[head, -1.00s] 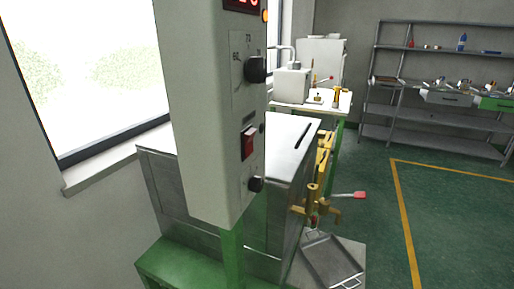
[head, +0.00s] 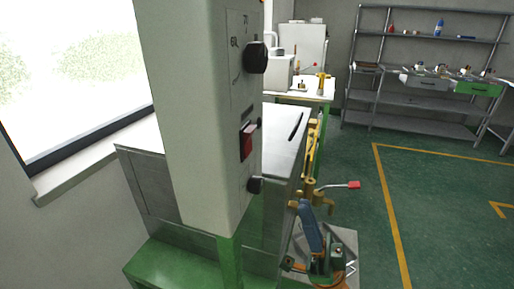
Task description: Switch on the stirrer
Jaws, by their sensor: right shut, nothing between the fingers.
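A tall pale control box (head: 190,120) stands close in front of me, left of centre. The labels are too small to read, and I cannot tell whether the rocker is on. My left gripper is out of view.
The steel tank (head: 285,130) stands behind the box, with a brass valve (head: 310,185) and red-tipped lever (head: 353,185) on its right side. Shelves (head: 430,108) stand at the back; the green floor right is free.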

